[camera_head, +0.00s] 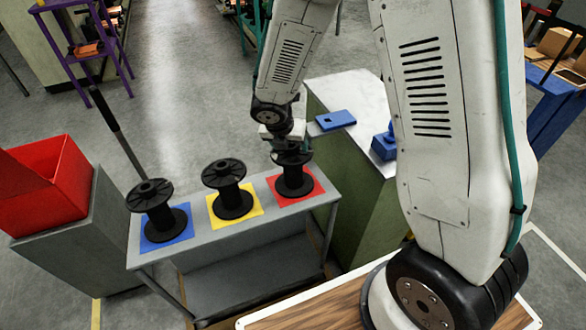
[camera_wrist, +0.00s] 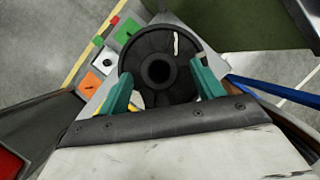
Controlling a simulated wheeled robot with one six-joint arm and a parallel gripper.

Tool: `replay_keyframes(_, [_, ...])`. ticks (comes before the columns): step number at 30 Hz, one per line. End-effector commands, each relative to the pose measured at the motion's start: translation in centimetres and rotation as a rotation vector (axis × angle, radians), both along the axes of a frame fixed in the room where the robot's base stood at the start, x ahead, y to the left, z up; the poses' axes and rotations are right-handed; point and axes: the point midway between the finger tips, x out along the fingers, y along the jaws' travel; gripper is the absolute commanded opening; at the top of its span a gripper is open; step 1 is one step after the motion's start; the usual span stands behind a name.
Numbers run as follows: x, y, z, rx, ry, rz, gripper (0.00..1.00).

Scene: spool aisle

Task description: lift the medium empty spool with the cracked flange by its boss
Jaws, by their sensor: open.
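Three bare black spools stand upright on a grey cart (camera_head: 262,228): the left spool (camera_head: 158,222) on a blue square, the middle spool (camera_head: 233,205) on a yellow square, the right spool (camera_head: 294,183) on a red square. My gripper (camera_head: 290,150) is over the right spool and partly hides its top. In the wrist view, a black top flange with a pale crack-like mark (camera_wrist: 176,43) at its upper right faces the camera. My open gripper (camera_wrist: 160,72) has one teal finger on each side of the round central boss, apart from it. The spool's lower part is hidden there.
A green-sided cabinet (camera_head: 340,95) with a white top stands close behind the right spool, bearing a blue plate (camera_head: 336,120) and a blue block (camera_head: 385,143). A red bin (camera_head: 45,185) sits on a grey box at left. Open floor lies behind the cart.

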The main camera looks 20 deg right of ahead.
Motion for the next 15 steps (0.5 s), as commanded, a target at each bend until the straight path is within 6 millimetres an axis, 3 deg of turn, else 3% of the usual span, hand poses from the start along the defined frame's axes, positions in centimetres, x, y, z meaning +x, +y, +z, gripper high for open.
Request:
replay_keyframes(7, [0.05, -0.03, -0.13, 0.001, -0.001, -0.001, 0.67])
replay_keyframes(14, [0.04, -0.03, -0.11, 0.001, -0.001, -0.001, 0.03])
replay_keyframes(15, [0.05, -0.03, -0.10, 0.001, -0.002, -0.001, 0.00])
